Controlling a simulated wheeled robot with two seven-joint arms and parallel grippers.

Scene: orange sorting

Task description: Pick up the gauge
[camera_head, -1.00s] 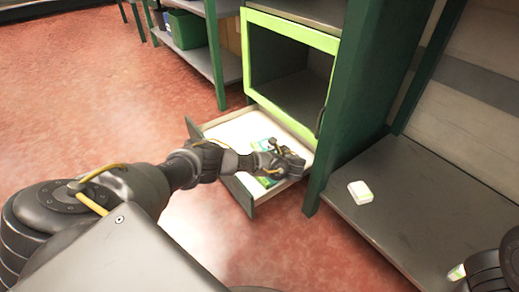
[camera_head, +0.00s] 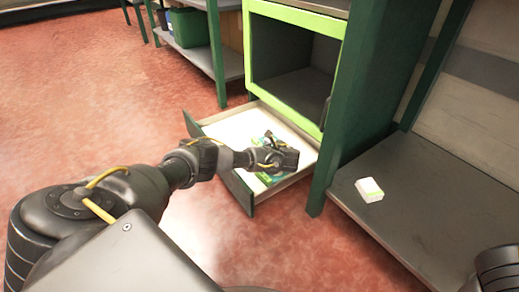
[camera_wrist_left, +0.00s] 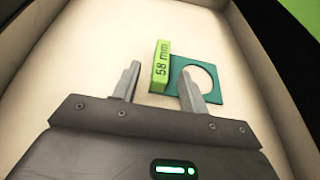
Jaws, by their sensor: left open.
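The gauge (camera_wrist_left: 204,80) is a flat teal plate with a round hole and a bright green block marked "58 mm" along one side. It lies on the pale floor of the open drawer (camera_head: 220,120). In the head view the gauge (camera_head: 262,179) is partly hidden by my left gripper (camera_head: 284,158). In the left wrist view that gripper (camera_wrist_left: 161,72) is open, one finger left of the green block and the other overlapping the teal plate in the picture. Nothing is held; the height above the gauge is hard to tell. My right gripper is out of view.
A green-framed open compartment (camera_head: 293,25) sits above the drawer. A green post (camera_head: 352,100) stands right of it.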

